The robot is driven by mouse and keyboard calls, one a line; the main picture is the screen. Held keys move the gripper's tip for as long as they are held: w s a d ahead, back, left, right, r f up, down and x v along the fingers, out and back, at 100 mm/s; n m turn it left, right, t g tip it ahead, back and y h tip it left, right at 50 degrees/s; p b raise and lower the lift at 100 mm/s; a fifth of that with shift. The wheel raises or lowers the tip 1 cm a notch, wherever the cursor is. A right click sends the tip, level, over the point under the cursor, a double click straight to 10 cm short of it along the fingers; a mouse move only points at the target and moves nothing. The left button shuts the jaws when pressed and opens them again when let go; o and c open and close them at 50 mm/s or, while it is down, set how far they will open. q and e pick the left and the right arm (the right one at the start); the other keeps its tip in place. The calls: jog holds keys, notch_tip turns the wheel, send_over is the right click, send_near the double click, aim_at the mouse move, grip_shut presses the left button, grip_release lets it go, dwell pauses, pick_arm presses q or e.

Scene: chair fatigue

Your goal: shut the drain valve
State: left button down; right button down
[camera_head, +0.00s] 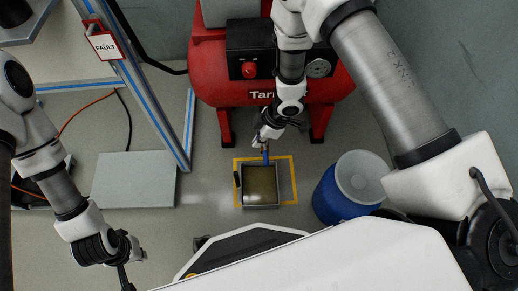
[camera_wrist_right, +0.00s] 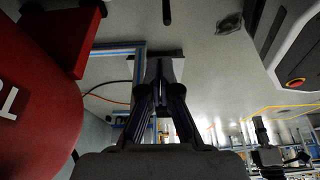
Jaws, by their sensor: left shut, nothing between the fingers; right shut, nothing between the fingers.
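The red compressor (camera_head: 268,75) stands at the back. Under its front edge, a small blue part (camera_head: 266,157), which looks like the drain valve's handle or outlet, shows just above a square drip pan (camera_head: 260,204) with murky liquid. My right gripper (camera_head: 262,143) is shut and empty, right beside the blue part; I cannot tell whether they touch. In the right wrist view the shut fingers (camera_wrist_right: 162,85) show with the red tank (camera_wrist_right: 35,85) at left; the valve is not clear there. My left gripper (camera_head: 125,280) is shut and empty, low over the floor at lower left.
A blue drum with a whitish lid (camera_head: 360,178) stands right of the pan. Yellow tape (camera_head: 287,160) frames the pan. A metal frame with a FAULT tag (camera_head: 104,45) and a grey plate (camera_head: 135,180) are at left. Floor between plate and pan is clear.

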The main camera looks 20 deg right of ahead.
aim_at(265, 154)
notch_tip(265, 154, down, 10)
jog(key=b, duration=0.6)
jog(key=shift+d, duration=0.3)
jog(key=shift+s, duration=0.1)
